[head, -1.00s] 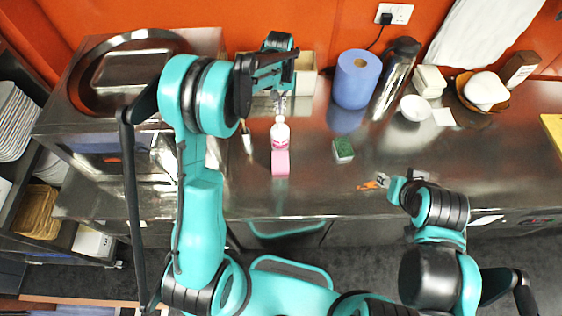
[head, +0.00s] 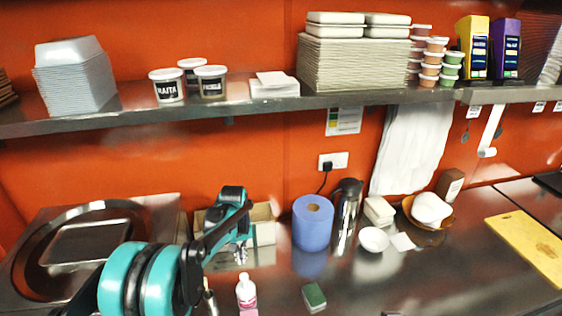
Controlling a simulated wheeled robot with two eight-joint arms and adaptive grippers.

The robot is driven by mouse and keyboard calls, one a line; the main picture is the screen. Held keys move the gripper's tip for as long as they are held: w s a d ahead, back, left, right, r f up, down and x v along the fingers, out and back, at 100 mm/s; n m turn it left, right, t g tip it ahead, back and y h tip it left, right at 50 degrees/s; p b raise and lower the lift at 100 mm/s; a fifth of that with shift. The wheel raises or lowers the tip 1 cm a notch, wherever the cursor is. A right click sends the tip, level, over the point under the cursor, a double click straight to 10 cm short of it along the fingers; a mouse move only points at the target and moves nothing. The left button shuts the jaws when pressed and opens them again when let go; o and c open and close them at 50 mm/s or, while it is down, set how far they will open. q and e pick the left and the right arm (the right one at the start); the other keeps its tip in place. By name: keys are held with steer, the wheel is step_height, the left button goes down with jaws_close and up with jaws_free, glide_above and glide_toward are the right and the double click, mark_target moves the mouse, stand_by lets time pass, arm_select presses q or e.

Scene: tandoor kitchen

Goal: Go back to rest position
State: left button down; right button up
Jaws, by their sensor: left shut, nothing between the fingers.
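My left gripper (head: 241,250) is in the lower left of the head view, at the end of my teal and black arm. It points down over the back of the steel counter (head: 440,270), in front of an open cardboard box (head: 264,229). Its fingers are shut and nothing shows between them. It appears just behind a white bottle with a pink label (head: 246,291); I cannot tell whether they touch. My right gripper is not in view.
A green sponge (head: 314,297), blue paper roll (head: 313,224), steel flask (head: 346,215) and white bowl (head: 374,240) stand on the counter. A steel round-topped unit (head: 160,215) is left. A loaded wall shelf (head: 240,107) runs above.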

arm_select(q)
steer(key=s+m+t+b, duration=0.2)
steer(key=s+t+b, duration=0.1)
steer(key=s+b, duration=0.95)
steer(key=s+f+m+t+b, duration=0.1)
steer(key=s+f+t+b, duration=0.3)
steer(key=s+f+b, duration=0.6)
steer(key=s+f, duration=0.1)
steer(key=s, duration=0.2)
steer(key=shift+s+f, duration=0.15)
steer(key=shift+f, duration=0.25)
steer(key=shift+a, duration=0.1)
stand_by(0.4)
